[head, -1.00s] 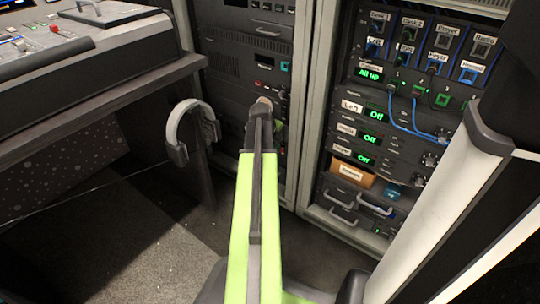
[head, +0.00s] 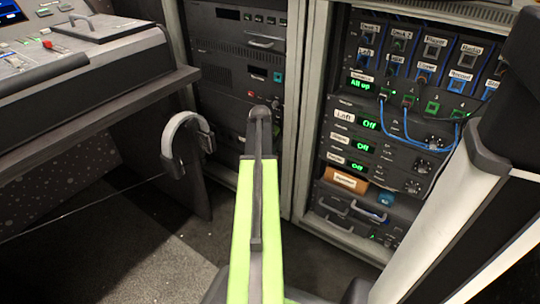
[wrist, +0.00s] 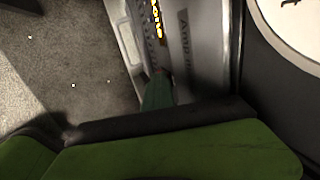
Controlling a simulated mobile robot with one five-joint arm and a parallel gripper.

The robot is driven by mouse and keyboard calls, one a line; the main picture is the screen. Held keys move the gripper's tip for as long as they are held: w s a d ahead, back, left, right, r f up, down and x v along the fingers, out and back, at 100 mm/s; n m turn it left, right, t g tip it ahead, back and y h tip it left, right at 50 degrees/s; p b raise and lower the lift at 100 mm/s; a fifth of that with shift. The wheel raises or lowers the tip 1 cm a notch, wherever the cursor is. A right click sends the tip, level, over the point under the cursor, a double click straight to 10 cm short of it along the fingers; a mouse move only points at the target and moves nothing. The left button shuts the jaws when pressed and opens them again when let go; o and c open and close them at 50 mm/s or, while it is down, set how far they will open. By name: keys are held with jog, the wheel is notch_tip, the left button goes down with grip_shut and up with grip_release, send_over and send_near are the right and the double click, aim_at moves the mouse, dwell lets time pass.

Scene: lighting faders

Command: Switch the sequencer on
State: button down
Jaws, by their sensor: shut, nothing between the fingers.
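The sequencer cannot be told apart for certain, as most labels are too small to read. The right rack (head: 299,110) holds labelled units with green displays: one reads "All up" (head: 360,84), and three below read "Off", the top one labelled "Loft" (head: 344,116). My green arm reaches forward in the head view, its dark far end in front of the left rack (head: 225,75); my fingers are not clear there. In the wrist view my gripper (wrist: 157,92) shows as a narrow green tip beyond the dark wrist edge, shut and empty. I cannot tell whether it touches anything.
A control desk (head: 110,98) stands at the left, with headphones (head: 170,145) hanging at its end. Blue cables (head: 400,134) loop across the right rack's front. The carpet (head: 150,245) between desk and racks is clear. A white round face (wrist: 290,30) shows in the wrist view.

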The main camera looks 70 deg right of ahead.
jog(key=shift+s+d+r+p, duration=0.3)
jog(key=shift+s+r+p, duration=0.15)
jog(key=shift+r+p, duration=0.3)
jog(key=a+f+p+v, duration=0.1)
jog(key=a+p+v, duration=0.1)
jog(key=p+v, duration=0.8)
jog(key=shift+w+a+r, duration=0.45)
jog(key=shift+a+r, duration=0.1)
jog(key=shift+r, duration=0.25)
